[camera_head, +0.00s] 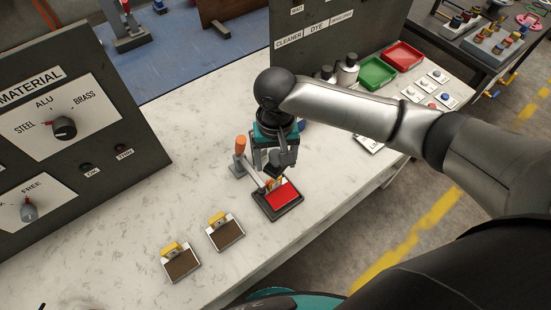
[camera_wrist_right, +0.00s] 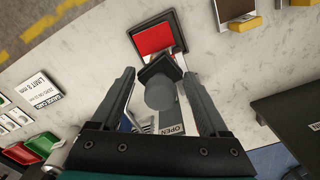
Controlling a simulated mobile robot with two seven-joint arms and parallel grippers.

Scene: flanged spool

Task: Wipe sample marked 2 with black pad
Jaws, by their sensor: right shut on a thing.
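My right gripper (camera_head: 277,166) is low over the bench, beside a red panel in a dark frame (camera_head: 284,197). In the wrist view the gripper (camera_wrist_right: 160,76) is shut on the black pad (camera_wrist_right: 158,68), which has a round grey knob. The red panel (camera_wrist_right: 153,39) lies just beyond the pad; I cannot tell whether they touch. Two brown plates, each with a yellow tab, lie to the left: one nearer me (camera_head: 182,264) and one nearer the red panel (camera_head: 227,234). I cannot read which sample is marked 2. My left gripper is not in view.
An orange-handled lever (camera_head: 240,146) stands close left of the gripper. A dark control panel (camera_head: 95,115) stands at the left. Bottles (camera_head: 347,72), a green tray (camera_head: 375,73) and a red tray (camera_head: 403,56) are at the back right. The front middle of the bench is clear.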

